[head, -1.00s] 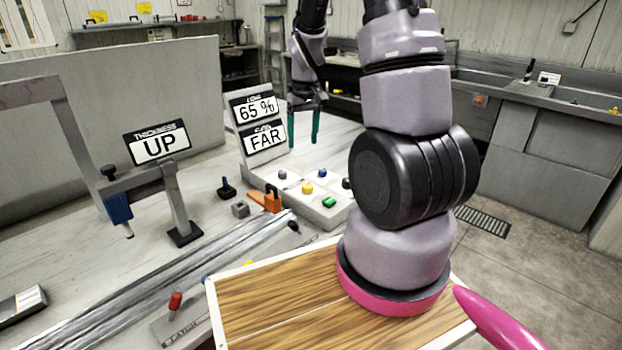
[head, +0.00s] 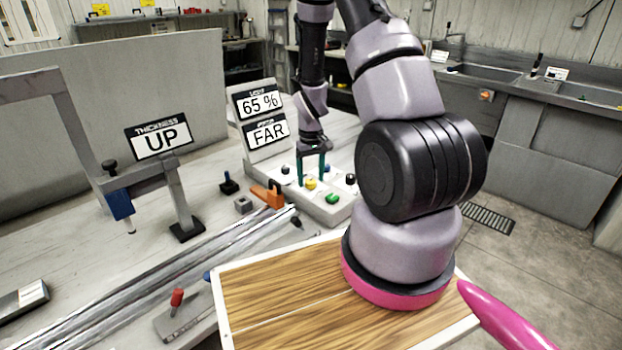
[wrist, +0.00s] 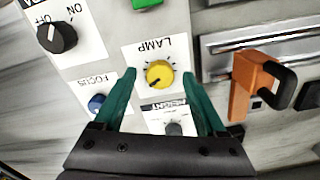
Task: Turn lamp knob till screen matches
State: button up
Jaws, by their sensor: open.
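The yellow lamp knob (wrist: 159,75) sits under the label LAMP in the wrist view; it also shows on the control panel in the head view (head: 310,184). My gripper (wrist: 163,78) is open, its two green fingers on either side of the lamp knob as seen from the wrist; I cannot tell if they touch it. In the head view my gripper (head: 312,182) points down over the panel. The upper screen (head: 258,102) reads 65 %. The lower screen (head: 266,131) reads FAR.
A blue focus knob (wrist: 97,103), a grey height knob (wrist: 173,129) and a black on/off knob (wrist: 57,38) surround the lamp knob. A green button (head: 332,198) is at the panel's front. An orange clamp (wrist: 250,85) stands beside the panel. Another screen (head: 158,138) reads UP.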

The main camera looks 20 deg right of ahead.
jog(key=shift+f, duration=0.4)
grip_shut()
jog(key=shift+m, duration=1.3)
grip_release()
jog(key=shift+r, duration=0.1)
